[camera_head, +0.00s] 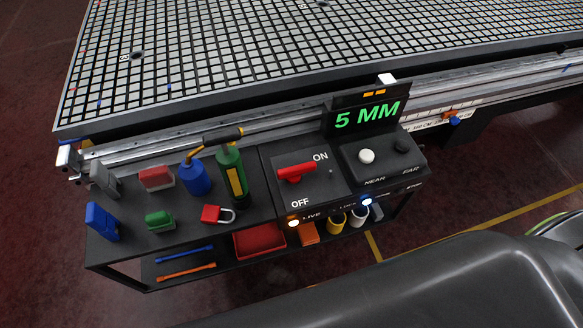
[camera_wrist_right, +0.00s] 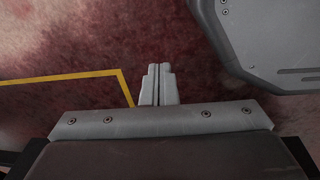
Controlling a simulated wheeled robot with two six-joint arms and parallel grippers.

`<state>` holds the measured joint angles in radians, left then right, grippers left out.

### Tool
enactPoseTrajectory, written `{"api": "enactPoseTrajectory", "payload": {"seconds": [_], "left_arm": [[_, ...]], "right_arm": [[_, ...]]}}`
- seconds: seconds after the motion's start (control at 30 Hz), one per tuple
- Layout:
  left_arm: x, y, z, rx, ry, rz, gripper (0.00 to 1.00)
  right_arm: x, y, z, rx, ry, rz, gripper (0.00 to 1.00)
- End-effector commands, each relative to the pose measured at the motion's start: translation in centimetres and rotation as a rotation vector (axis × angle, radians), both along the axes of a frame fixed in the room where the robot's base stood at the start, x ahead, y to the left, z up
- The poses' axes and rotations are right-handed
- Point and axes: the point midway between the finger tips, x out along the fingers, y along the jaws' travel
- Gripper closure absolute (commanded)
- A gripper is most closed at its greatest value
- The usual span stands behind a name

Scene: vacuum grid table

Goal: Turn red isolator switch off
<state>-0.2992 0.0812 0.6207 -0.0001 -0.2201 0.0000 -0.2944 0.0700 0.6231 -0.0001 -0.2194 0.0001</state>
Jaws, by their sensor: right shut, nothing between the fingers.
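The red isolator switch (camera_head: 296,172) sits on a dark panel (camera_head: 318,192) in the head view, between the printed words ON, above right, and OFF, below left. Its red handle lies roughly crosswise, tilted slightly. An orange-white lamp glows beside the word LIVE below it. My right gripper (camera_wrist_right: 159,72) shows only in the right wrist view. Its two fingers are shut with nothing between them, above the red-brown floor and away from the switch. My left gripper is not in view.
The vacuum grid table (camera_head: 62,112) fills the back. Left of the switch, the shelf top holds a green bottle (camera_head: 232,176), a blue bottle (camera_head: 196,178), a red padlock (camera_head: 212,214) and several blocks. A 5 MM display (camera_head: 366,116) and a white knob (camera_head: 366,156) stand to its right.

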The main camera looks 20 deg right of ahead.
Motion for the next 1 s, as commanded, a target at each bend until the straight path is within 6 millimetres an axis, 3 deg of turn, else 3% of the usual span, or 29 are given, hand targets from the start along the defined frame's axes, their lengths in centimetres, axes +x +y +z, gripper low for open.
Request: {"api": "enactPoseTrajectory", "payload": {"seconds": [0.13,0.27,0.4,0.47,0.7,0.9,1.0], "left_arm": [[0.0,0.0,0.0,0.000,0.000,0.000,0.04],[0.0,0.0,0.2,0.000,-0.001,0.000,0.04],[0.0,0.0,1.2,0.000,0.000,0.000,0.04],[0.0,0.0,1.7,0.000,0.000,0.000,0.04],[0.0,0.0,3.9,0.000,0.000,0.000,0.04],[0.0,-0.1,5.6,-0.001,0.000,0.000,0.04],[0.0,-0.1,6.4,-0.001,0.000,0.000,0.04]], "right_arm": [[-0.2,-0.2,0.0,-0.002,0.003,0.000,0.99],[0.1,-1.1,0.5,-0.013,0.006,0.005,0.82],[4.4,-1.7,2.7,-0.015,-0.010,0.024,0.63],[7.1,-2.0,4.3,-0.013,-0.019,0.038,0.62],[17.2,-2.2,13.3,0.015,-0.049,0.129,0.62],[23.3,-1.1,22.7,0.052,-0.076,0.244,0.62],[25.4,-0.3,27.7,0.070,-0.089,0.313,0.62]]}}
